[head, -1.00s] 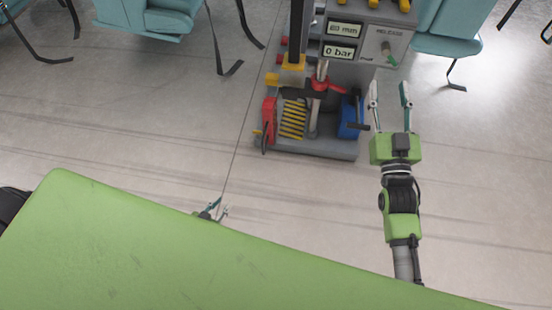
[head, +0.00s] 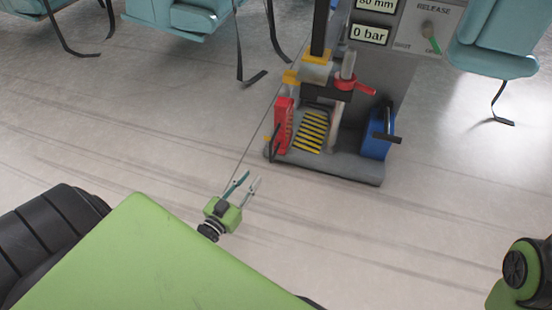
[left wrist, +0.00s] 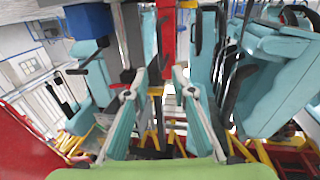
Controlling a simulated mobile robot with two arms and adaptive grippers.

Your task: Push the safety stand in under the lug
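A red upright piece (head: 284,125), which looks like the safety stand, stands on the left side of the grey machine base. It also shows in the left wrist view (left wrist: 168,35), beyond the fingertips. Yellow blocks (head: 291,76) sit above it near the dark post; I cannot tell for certain which part is the lug. My left gripper (head: 250,179) is open and empty over the floor, in front of and to the left of the base, with a gap to the red piece. Its two fingers stand apart in the left wrist view (left wrist: 160,85). My right gripper is out of view.
A yellow-and-black striped plate (head: 312,130) lies right of the red piece. Teal seats (head: 500,55) stand around. Floor in front is clear.

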